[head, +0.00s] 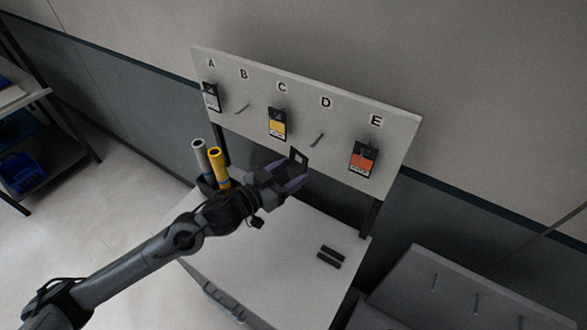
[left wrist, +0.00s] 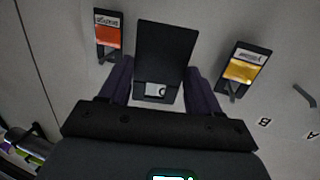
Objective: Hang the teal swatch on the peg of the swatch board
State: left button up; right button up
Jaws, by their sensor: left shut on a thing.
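My left gripper (head: 287,174) is shut on a dark card, the held swatch (head: 300,157), in front of the swatch board (head: 262,82). In the left wrist view the swatch (left wrist: 166,50) stands between the two purple fingers. Its visible side is black; no teal shows. A small opening near its end shows a light patch with a letter behind it. In the head view the bare peg (head: 318,140) under D is up and right of the swatch, apart from it in the picture. Its gap in depth cannot be told. My right gripper is not in view.
A dark card (head: 210,97) hangs at A, a yellow card (head: 278,124) at C and an orange card (head: 363,158) at E. The peg (head: 242,108) at B is bare. Grey and yellow rolls (head: 217,166) stand beside my arm.

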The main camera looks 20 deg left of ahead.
pick_arm(q)
jog(key=shift+s+f, duration=0.1)
jog(key=shift+f, duration=0.4)
jog(key=shift+t, duration=0.4)
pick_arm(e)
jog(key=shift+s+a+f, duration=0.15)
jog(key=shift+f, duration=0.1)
pick_arm(q)
jog(key=shift+w, duration=0.25)
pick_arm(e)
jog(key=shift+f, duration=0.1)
pick_arm(q)
jog(key=shift+b+x, duration=0.7)
jog(key=shift+x, duration=0.25)
jog(key=w+f+b, duration=0.1)
jog(key=w+b, duration=0.2)
jog(key=w, duration=0.3)
jog(key=shift+w+d+f, duration=0.15)
jog(key=shift+w+d, duration=0.2)
jog(key=shift+w, duration=0.05)
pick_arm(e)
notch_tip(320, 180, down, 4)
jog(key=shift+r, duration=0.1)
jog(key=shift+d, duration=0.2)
